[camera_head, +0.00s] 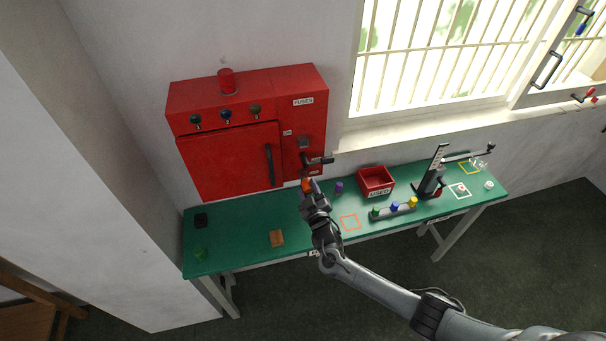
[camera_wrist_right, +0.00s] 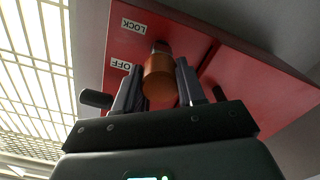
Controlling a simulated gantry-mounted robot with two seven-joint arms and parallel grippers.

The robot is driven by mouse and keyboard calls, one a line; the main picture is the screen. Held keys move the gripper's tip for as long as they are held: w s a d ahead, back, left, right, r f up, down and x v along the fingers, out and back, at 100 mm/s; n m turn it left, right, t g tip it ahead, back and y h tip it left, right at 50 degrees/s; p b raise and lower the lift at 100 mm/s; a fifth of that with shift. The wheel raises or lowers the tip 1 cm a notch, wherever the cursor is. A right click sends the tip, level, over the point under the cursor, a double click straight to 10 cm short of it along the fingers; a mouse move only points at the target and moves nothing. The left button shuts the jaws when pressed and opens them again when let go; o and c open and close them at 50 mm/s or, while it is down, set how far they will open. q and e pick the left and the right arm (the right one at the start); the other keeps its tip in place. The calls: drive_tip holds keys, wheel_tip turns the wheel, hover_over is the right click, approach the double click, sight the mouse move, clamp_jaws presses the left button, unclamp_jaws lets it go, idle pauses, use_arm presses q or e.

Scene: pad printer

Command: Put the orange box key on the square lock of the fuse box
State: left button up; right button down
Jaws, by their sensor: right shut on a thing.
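The red fuse box (camera_head: 228,158) stands on the back left of the green table. My right gripper (camera_head: 309,190) is in front of the lower right part of the fuse box. It is shut on the orange box key (camera_head: 306,185). In the right wrist view the orange key (camera_wrist_right: 159,82) sits between the two fingers (camera_wrist_right: 159,88), its far end pointing to the red front near the LOCK (camera_wrist_right: 134,25) and OFF labels. I cannot tell whether the key touches the lock; the square lock is hidden or too small to make out. My left gripper is not in view.
A dark handle (camera_head: 318,160) sticks out just above the key. A red USED bin (camera_head: 376,181), a purple piece (camera_head: 339,187), a rack with coloured knobs (camera_head: 395,208) and a black press (camera_head: 432,180) stand to the right. A brown block (camera_head: 277,238) lies at the front left.

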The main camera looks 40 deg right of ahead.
drive_tip(key=shift+w+d, duration=0.1)
drive_tip(key=shift+w, duration=0.1)
drive_tip(key=c, duration=0.7)
unclamp_jaws()
drive_tip(key=shift+o, duration=0.6)
drive_tip(key=shift+s, duration=0.1)
drive_tip(key=shift+s+a+p, duration=0.25)
drive_tip(key=shift+s+p, duration=0.3)
drive_tip(key=shift+p+v, duration=0.95)
drive_tip(key=shift+v, duration=0.55)
drive_tip(key=shift+p+v, duration=0.45)
drive_tip(key=shift+v, duration=0.35)
